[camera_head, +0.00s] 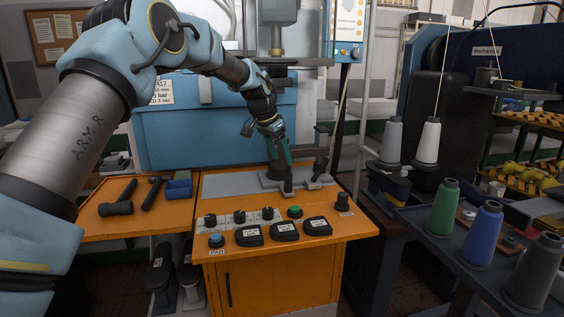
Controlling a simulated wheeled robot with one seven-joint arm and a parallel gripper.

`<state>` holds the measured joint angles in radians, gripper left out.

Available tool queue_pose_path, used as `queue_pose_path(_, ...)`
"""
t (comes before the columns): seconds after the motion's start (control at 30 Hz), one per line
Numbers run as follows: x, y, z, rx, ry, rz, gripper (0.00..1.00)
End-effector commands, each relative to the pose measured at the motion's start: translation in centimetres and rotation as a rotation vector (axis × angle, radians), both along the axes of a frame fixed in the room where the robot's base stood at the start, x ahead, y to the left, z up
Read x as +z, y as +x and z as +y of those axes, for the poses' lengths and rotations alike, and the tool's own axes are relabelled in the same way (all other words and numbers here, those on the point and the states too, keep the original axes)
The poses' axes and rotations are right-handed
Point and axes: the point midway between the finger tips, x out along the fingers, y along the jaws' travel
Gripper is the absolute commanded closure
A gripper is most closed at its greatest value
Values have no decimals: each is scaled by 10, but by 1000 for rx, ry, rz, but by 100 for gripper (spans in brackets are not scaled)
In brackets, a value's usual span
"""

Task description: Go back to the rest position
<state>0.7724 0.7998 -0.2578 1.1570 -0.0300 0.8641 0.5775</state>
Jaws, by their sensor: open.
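My arm reaches in from the left edge and across the blue machine front. My gripper (287,184) points down, low over the grey plate (225,184) on the orange workbench. It is open, and I see nothing held in it. The gap between its fingers is small and dark at this distance. I cannot tell whether the fingertips touch the dark fixture around them. A dark lever-like part (320,168) stands just right of my gripper.
Hammers (119,200) and a blue box (179,188) lie on the left shelf. A press (278,45) stands behind my gripper. Thread cones (443,207) stand on the right table.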

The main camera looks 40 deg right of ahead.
Motion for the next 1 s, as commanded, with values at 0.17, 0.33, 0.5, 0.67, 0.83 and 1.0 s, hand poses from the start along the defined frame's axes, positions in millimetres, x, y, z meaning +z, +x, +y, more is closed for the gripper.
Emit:
queue_pose_path(0.17, 0, 0, 0, 0, 0, 0, 36)
queue_pose_path(0.33, 0, 0, 0, 0, 0, 0, 36)
queue_pose_path(0.5, 0, 4, 7, 15, 5, 0, 36)
queue_pose_path(0.67, -1, 29, 68, 141, 40, 7, 36)
queue_pose_path(0.83, -6, 54, 186, 386, 96, 26, 36)
queue_pose_path(1.0, -15, 49, 310, 650, 142, 57, 36)
